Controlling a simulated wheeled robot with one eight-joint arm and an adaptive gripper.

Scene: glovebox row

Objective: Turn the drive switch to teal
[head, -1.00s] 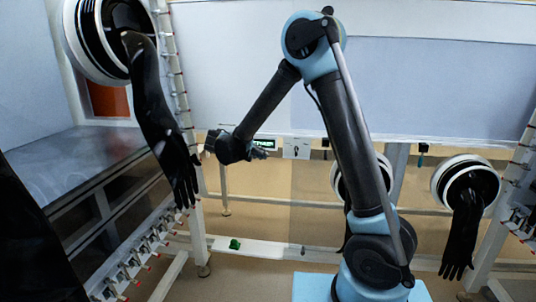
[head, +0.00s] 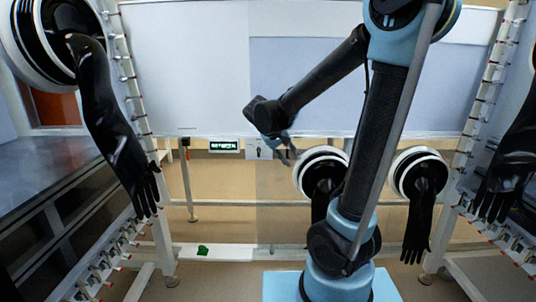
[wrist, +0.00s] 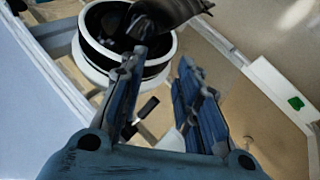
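A small white plate with a dark mark (head: 258,149), which looks like the drive switch, is on the rail below the back panel in the head view. Its knob direction and any teal mark are too small to read. My gripper (head: 290,151) is just right of it in the picture, partly in front of that rail; the distance between them is unclear. In the wrist view my gripper (wrist: 163,95) has its two fingers apart with nothing held. A small black handle-like piece (wrist: 148,107) shows beyond the gap; I cannot tell whether it is the switch.
A lit display with green text (head: 224,145) is left of the plate. White glove ports with black gloves hang near my arm, one (head: 322,172) close to my gripper and one (wrist: 125,40) beyond my fingers. A green object (head: 203,250) lies on a low white ledge.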

